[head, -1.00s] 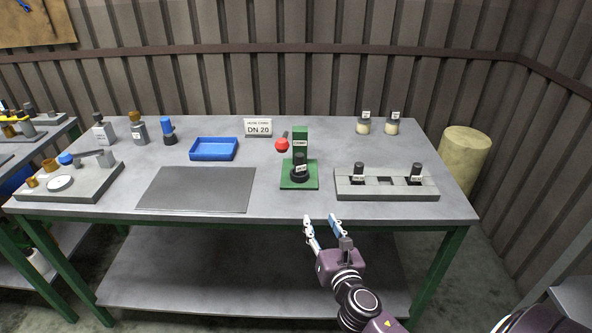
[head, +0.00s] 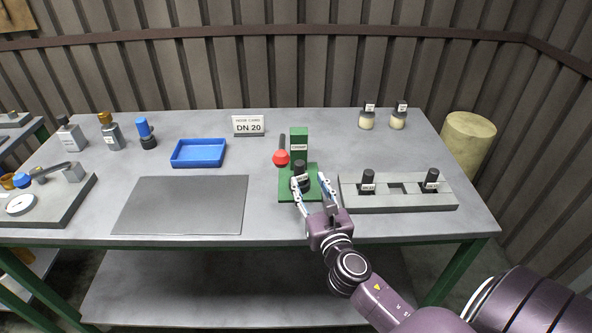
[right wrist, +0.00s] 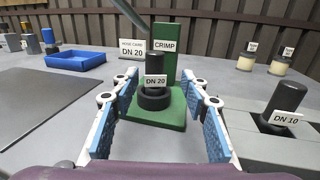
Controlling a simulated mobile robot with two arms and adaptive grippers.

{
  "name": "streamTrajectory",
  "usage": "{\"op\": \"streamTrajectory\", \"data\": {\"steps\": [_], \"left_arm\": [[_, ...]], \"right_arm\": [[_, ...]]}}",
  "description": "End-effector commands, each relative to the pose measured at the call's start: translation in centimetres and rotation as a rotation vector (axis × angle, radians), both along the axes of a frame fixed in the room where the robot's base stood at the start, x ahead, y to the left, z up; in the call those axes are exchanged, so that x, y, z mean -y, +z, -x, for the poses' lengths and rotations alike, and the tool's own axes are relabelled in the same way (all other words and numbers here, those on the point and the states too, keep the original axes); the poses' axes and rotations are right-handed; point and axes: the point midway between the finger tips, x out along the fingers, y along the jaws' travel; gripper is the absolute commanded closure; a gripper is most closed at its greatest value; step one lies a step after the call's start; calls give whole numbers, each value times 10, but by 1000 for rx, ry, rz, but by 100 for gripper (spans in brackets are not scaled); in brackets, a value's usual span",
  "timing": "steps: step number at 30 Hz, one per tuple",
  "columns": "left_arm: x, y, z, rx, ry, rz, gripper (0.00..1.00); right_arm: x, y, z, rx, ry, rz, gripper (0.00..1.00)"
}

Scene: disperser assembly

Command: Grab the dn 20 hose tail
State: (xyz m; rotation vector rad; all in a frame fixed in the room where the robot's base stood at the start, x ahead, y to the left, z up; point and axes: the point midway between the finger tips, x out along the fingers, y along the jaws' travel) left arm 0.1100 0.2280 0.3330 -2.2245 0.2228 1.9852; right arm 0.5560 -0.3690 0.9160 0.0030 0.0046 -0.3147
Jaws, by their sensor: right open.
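The DN 20 hose tail (right wrist: 156,72) is a black cylinder with a wider round base and a white "DN 20" label. It stands upright on the green base of the crimp stand (right wrist: 165,120), and shows in the head view too (head: 300,172). My right gripper (head: 310,184) is open at the front of the stand. In the right wrist view its blue-padded fingers (right wrist: 160,110) are spread left and right of the hose tail, which appears ahead between them. My left gripper is not in view.
The crimp stand has a red-knobbed lever (head: 281,158). A grey rack (head: 405,204) with black parts, one labelled DN 10, is at right. A blue tray (head: 199,153), grey mat (head: 180,205) and DN 20 card (head: 249,125) are left and behind. Two jars (head: 367,119) stand at the back right.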

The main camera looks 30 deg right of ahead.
Motion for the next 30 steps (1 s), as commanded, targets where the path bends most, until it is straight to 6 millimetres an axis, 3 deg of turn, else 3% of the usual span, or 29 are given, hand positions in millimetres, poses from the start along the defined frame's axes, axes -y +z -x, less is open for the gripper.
{"op": "streamTrajectory", "data": {"steps": [11,17,25,30], "left_arm": [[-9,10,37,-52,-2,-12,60],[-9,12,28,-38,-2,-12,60],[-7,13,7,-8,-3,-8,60],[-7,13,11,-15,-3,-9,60]], "right_arm": [[8,8,-46,3,-1,-1,58],[13,5,-69,0,0,0,58],[14,4,-71,-1,0,0,58],[14,4,-71,-1,0,-1,76]]}}
